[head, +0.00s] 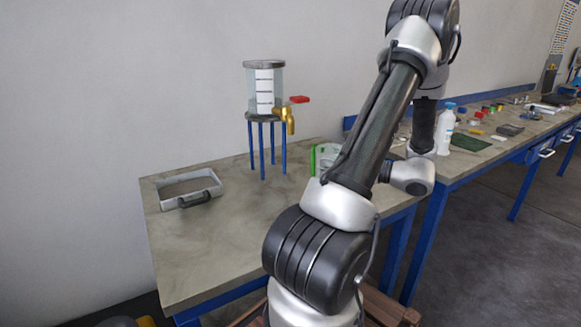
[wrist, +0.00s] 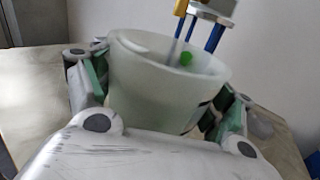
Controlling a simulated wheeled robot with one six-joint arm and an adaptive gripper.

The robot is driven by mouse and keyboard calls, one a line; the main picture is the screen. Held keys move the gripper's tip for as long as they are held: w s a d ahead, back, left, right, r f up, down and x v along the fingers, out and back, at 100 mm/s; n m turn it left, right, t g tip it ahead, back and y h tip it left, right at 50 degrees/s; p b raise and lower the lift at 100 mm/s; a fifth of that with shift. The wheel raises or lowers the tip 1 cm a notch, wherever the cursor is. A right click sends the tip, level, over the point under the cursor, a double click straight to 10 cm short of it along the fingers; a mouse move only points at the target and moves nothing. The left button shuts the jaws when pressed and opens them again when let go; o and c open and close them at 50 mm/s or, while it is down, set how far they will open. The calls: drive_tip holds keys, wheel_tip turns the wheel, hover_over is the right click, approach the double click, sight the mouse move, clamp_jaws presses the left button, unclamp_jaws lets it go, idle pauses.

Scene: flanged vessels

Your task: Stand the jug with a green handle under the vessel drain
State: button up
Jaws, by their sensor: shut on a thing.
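The jug (wrist: 150,92) is a pale, translucent, open-topped cup, roughly upright in the wrist view. My gripper (wrist: 166,82) is shut on it, with a finger pad on each side. A small green spot shows at its far rim. In the head view the jug's green handle (head: 313,160) shows left of my arm, which hides most of the jug and my gripper. The vessel (head: 264,92) is a clear cylinder on blue legs. Its brass drain (head: 289,122) has a red lever and sits above and left of the jug. I cannot tell whether the jug touches the bench.
The bench (head: 235,230) is clear between tray and vessel legs. A white bottle (head: 445,130) and several small items stand on the bench at right. The wall is close behind.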

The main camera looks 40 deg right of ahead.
drive_tip(key=f+x, duration=0.1)
drive_tip(key=x, duration=1)
drive_tip(key=shift+w+f, duration=0.3)
drive_tip(key=shift+a, duration=0.1)
drive_tip(key=shift+f, duration=0.2)
drive_tip(key=o, duration=1.1)
drive_tip(key=shift+r, duration=0.15)
drive_tip(key=v, duration=1.2)
drive_tip(key=shift+r, duration=0.1)
